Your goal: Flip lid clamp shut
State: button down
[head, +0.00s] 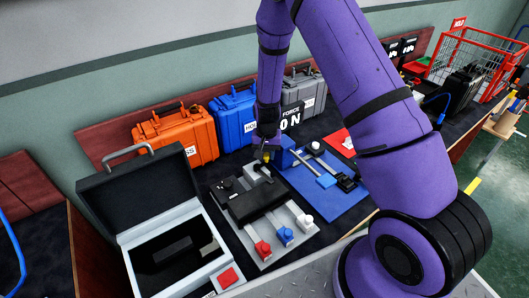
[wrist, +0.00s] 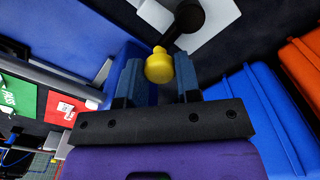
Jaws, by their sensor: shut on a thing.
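My gripper (head: 264,156) is over the back edge of the grey fixture plate (head: 272,262). In the wrist view its two blue-grey fingers (wrist: 159,82) stand on either side of a round yellow knob (wrist: 159,68) and are shut on it. A dark rod with a rounded black end (wrist: 188,20) shows just beyond the knob. The knob looks like the clamp's handle end; the clamp's joint is not clear. On the grey plate lies a black block (head: 254,202), with a light metal piece (head: 257,172) behind it, close under my gripper.
A blue fixture plate (head: 335,205) lies to the right. An open grey case (head: 140,190) stands on the left. Orange (head: 175,138), blue (head: 233,115) and grey (head: 304,92) cases line the back. Red, blue and white knobs (head: 284,236) sit along the grey plate's front.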

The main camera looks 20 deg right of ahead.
jog(key=shift+s+m, duration=0.2)
jog(key=shift+m, duration=0.4)
jog(key=shift+d, duration=0.1)
jog(key=c, duration=0.8)
grip_release()
notch_tip(320, 180, up, 11)
jog(key=shift+f, duration=0.1)
